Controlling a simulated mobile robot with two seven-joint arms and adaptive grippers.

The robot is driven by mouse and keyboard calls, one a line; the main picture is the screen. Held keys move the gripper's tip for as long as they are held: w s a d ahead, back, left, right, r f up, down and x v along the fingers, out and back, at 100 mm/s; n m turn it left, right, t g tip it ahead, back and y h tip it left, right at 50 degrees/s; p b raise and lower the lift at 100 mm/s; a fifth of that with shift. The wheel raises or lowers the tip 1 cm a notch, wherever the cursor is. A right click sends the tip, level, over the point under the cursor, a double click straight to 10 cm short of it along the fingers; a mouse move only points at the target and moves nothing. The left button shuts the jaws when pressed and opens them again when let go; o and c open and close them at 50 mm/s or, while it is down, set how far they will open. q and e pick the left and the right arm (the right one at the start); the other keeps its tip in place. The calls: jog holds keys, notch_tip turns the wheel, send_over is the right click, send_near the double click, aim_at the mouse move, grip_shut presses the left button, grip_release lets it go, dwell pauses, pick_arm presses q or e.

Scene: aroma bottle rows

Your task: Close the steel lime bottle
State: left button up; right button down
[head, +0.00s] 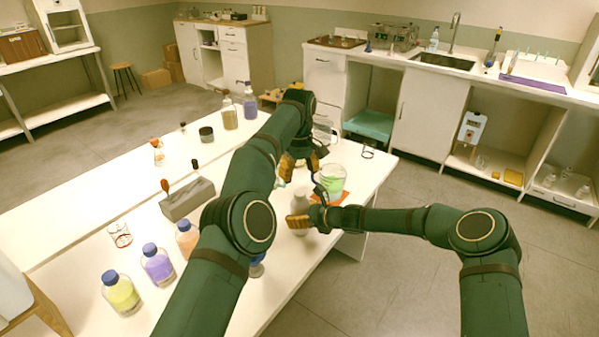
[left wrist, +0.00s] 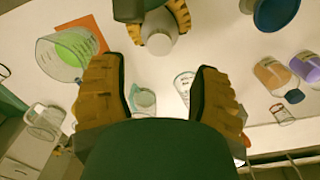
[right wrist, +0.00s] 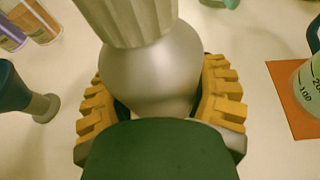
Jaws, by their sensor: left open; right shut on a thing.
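The steel bottle (head: 299,203) stands upright on the white table in the head view. It shows a silver rounded shoulder (right wrist: 155,75) and a pale ribbed top piece (right wrist: 125,18) in the right wrist view. I cannot tell whether that piece is fully seated. My right gripper (right wrist: 160,85) is shut around the bottle's body, one orange finger on each side. From above, the bottle's round top (left wrist: 159,43) shows in the left wrist view. My left gripper (head: 300,164) is open and empty, above and behind the bottle in the head view.
A beaker of green liquid (head: 332,178) stands on an orange mat (head: 357,197) beside the bottle. Bottles with blue caps, including a purple one (head: 157,263) and a yellow one (head: 120,293), stand at the near left. A grey block (head: 188,199) stands mid-table.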

aim_at(300, 193)
pick_arm(q)
jog(key=shift+f, duration=3.95)
grip_shut()
jog(key=m, duration=0.3)
